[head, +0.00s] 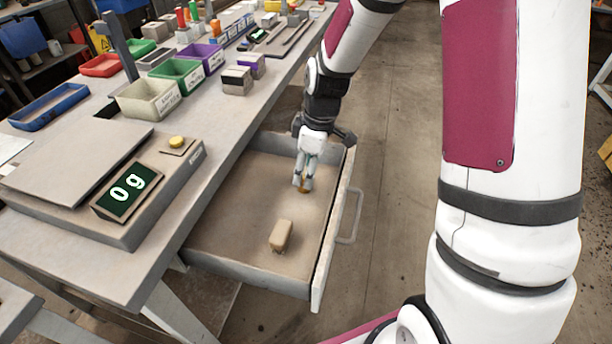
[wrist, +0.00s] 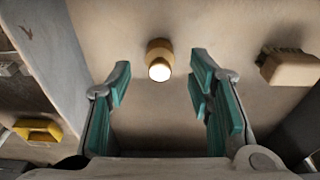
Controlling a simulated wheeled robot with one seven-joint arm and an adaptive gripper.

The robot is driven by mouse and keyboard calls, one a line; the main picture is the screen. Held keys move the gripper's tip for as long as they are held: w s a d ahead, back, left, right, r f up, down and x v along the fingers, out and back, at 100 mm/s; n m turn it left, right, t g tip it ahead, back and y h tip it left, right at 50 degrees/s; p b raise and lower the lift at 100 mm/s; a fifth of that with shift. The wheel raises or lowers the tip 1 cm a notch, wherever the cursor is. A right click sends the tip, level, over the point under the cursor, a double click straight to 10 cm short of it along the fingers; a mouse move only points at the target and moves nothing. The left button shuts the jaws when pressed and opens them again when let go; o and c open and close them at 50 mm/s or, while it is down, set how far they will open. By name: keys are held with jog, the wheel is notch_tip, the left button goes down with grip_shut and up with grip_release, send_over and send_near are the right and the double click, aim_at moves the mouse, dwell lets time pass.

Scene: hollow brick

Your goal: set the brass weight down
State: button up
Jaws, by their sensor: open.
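The brass weight (wrist: 159,58) stands on the floor of the open drawer (head: 232,214), with a bright glint on its end in the wrist view. My gripper (wrist: 161,78) is open, its teal-padded fingers apart on either side of the weight and not touching it in that view. In the head view my gripper (head: 303,178) is low inside the drawer, and a bit of brass shows at its fingertips.
On the bench stands a scale with a display (head: 126,190) reading 0 g and a yellow round piece (head: 177,142). Several bins, such as the purple one (head: 205,55), line the bench. The drawer's front panel and handle (head: 350,215) stick out over the floor.

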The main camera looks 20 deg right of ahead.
aim_at(312, 191)
notch_tip(312, 191, up, 8)
jog(key=d+p, duration=0.1)
jog(key=shift+s+p, duration=0.3)
jog(key=shift+s, duration=0.1)
jog(key=s+a+r+m+h, duration=0.1)
jog(key=s+r+m, duration=0.5)
jog(key=s+r, duration=0.85)
jog(key=s+m, duration=0.5)
jog(key=s, duration=1.1)
jog(key=shift+s+a+f, duration=0.2)
jog(key=shift+s+f, duration=0.05)
jog(key=shift+s, duration=0.05)
